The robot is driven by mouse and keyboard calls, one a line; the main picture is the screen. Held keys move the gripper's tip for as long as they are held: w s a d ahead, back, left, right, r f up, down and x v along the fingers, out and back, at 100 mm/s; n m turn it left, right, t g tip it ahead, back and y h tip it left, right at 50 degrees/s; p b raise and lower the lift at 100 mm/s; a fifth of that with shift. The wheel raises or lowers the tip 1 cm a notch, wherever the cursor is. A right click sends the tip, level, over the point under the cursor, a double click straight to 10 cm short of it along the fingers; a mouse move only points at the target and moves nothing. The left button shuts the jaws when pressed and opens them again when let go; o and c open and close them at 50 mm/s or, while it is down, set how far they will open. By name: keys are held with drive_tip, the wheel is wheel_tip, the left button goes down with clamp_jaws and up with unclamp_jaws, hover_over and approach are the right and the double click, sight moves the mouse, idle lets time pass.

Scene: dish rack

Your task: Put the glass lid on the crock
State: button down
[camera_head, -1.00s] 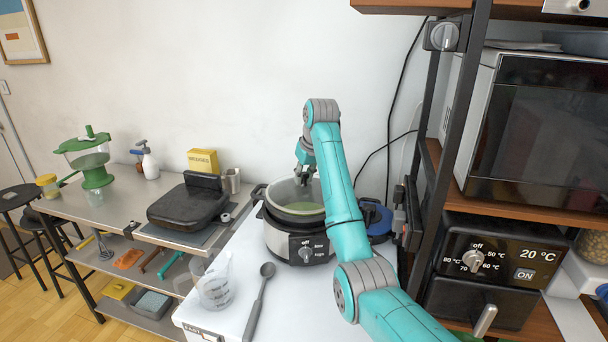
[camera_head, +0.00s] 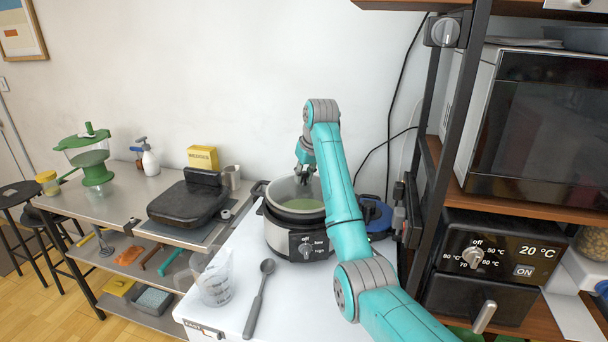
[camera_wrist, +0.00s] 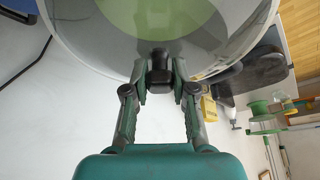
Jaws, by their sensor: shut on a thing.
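The crock (camera_head: 308,245) is a black and silver slow cooker on the white worktop, with a dial in front and pale green contents in its bowl. My gripper (camera_head: 304,177) is over the back part of the crock. In the wrist view my gripper (camera_wrist: 160,72) is shut on a small black knob (camera_wrist: 160,82), which appears to belong to the glass lid. The lid's clear pane is hard to tell from the round bowl and green contents behind it. I cannot tell whether the lid touches the crock's rim.
A measuring jug (camera_head: 215,284) and a dark spoon (camera_head: 258,300) are in front of the crock. A blue-rimmed dark item (camera_head: 377,218) sits right of it, partly behind my arm. A black grill (camera_head: 187,204) stands left; a shelf rack with an oven (camera_head: 540,125) is right.

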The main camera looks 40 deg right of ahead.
drive_tip(key=shift+f, duration=0.15)
drive_tip(key=c, duration=0.9)
unclamp_jaws()
drive_tip(key=shift+o, duration=0.2)
drive_tip(key=shift+f, duration=0.1)
wheel_tip(320, 180, up, 10)
drive_tip(key=shift+r, duration=0.1)
